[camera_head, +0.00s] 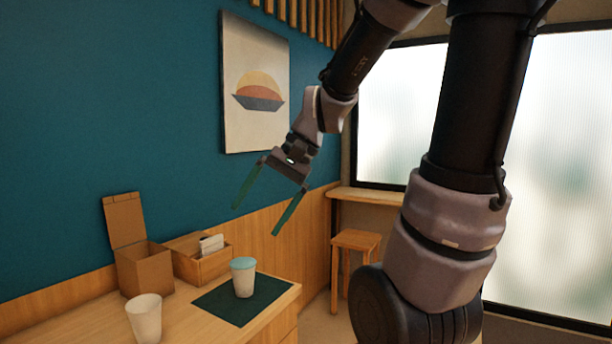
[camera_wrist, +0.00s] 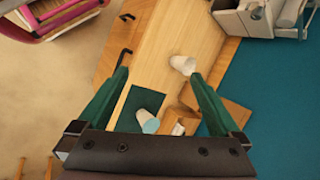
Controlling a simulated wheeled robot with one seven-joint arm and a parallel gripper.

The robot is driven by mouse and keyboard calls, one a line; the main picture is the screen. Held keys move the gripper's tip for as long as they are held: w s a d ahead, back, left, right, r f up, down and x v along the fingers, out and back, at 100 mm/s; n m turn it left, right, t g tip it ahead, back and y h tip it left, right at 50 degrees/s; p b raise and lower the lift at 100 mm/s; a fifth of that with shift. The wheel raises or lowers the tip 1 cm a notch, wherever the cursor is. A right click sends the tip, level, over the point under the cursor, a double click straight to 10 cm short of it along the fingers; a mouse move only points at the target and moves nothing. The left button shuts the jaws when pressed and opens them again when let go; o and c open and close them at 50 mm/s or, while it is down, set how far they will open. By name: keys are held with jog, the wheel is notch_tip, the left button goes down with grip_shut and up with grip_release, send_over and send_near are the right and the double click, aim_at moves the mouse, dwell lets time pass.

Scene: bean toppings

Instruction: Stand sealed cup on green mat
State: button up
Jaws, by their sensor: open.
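The sealed cup (camera_head: 243,278), white with a light blue lid, stands upright on the dark green mat (camera_head: 215,304). In the wrist view the cup (camera_wrist: 148,121) is on the mat (camera_wrist: 128,106) too, between my fingers in the picture but well below them. My gripper (camera_head: 255,212) has two green fingers spread wide, open and empty. It is in the air above the counter, clear of the cup. In the wrist view my gripper (camera_wrist: 160,95) shows nothing between its fingertips at their height.
A white cup (camera_head: 145,318) without a visible lid stands left of the mat. An open cardboard box (camera_head: 146,268) and a wooden box (camera_head: 205,266) with white contents stand along the wall behind. A stool (camera_head: 356,243) stands beyond the counter (camera_head: 190,325).

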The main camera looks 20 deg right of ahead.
jog(key=s+d+r+n+t+h, duration=0.1)
jog(key=s+d+r+t+h, duration=0.2)
jog(key=d, duration=0.5)
notch_tip(320, 180, up, 4)
jog(key=t+h, duration=0.1)
jog(key=t, duration=0.1)
jog(key=shift+f+n+t, duration=0.2)
jog(key=shift+n+t, duration=0.1)
jog(key=shift+d, duration=0.1)
